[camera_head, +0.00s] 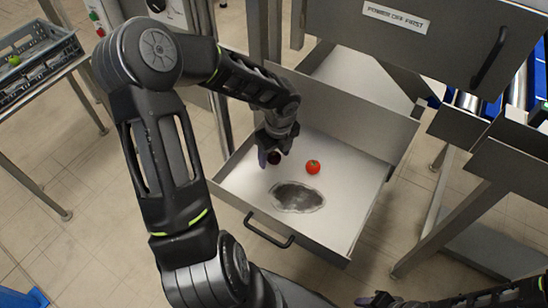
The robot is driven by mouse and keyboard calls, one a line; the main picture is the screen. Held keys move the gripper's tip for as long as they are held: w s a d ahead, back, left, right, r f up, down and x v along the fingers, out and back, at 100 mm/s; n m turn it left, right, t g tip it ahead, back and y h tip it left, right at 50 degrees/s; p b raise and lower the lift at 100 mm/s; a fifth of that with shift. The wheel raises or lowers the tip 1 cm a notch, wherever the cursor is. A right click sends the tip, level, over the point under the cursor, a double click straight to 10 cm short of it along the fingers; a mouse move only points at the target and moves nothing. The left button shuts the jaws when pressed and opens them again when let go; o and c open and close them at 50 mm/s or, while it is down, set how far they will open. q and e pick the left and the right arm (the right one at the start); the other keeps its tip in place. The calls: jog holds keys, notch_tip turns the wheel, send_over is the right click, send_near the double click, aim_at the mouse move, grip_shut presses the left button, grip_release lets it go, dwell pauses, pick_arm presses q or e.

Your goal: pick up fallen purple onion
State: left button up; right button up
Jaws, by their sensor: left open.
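The dark purple onion (274,158) lies in the open metal drawer, toward its left back part. My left gripper (273,156) reaches down into the drawer from above. It is open, with its fingers at either side of the onion, and partly hides it. I cannot tell whether the fingers touch the onion. My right gripper (378,299) is at the bottom edge of the view, cut off and dark, so its jaws cannot be made out.
A red tomato (313,167) lies in the drawer (345,205), right of the onion. A dark grey stain marks the drawer floor in front. A crate (35,62) stands on a table at far left.

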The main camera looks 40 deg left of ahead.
pick_arm(q)
jog(key=shift+c, duration=0.4)
grip_shut()
dwell(0.4)
